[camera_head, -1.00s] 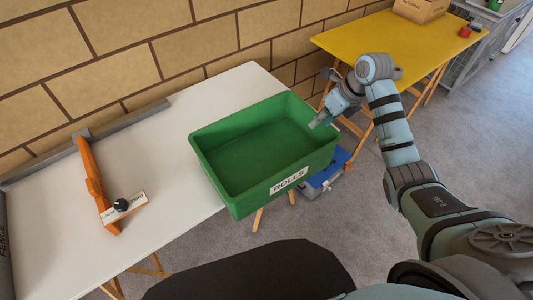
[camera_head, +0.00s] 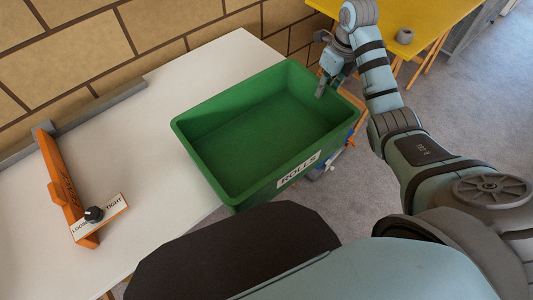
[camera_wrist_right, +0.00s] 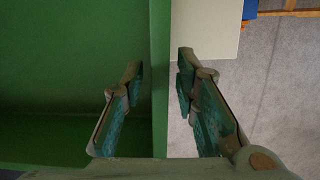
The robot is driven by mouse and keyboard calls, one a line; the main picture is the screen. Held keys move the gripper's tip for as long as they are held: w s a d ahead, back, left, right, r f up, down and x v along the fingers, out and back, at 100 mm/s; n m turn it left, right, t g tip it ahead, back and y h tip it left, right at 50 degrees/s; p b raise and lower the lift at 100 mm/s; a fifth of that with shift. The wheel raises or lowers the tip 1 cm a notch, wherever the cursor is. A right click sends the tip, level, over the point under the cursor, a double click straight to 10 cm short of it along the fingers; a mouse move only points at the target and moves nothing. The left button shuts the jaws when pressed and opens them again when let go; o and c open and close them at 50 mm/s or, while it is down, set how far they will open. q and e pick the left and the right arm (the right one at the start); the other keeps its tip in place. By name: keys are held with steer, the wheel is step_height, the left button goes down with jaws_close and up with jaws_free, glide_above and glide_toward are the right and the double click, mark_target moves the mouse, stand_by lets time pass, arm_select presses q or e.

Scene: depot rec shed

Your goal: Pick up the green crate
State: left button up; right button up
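The green crate (camera_head: 240,183), labelled ROLLS on its front, sits upright on the white table (camera_head: 212,70) and overhangs its edge. It looks empty inside. My right gripper (camera_head: 322,91) is at the crate's far right rim. In the right wrist view my right gripper (camera_wrist_right: 160,64) is open, with one finger inside the crate wall (camera_wrist_right: 160,100) and the other outside. Gaps show between the wall and both fingers there. My left gripper is not in view.
A grey rail (camera_head: 85,118) runs along the wall side. A yellow table (camera_head: 420,18) holding a grey roll (camera_head: 405,36) stands beyond my right arm.

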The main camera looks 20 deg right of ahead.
glide_above(312, 108)
steer(key=f, duration=0.4)
steer(key=shift+s+d+f+b, duration=0.2)
steer(key=shift+s+f+b, duration=0.05)
steer(key=shift+s+b, duration=0.1)
steer(key=shift+f, duration=0.35)
jaws_close()
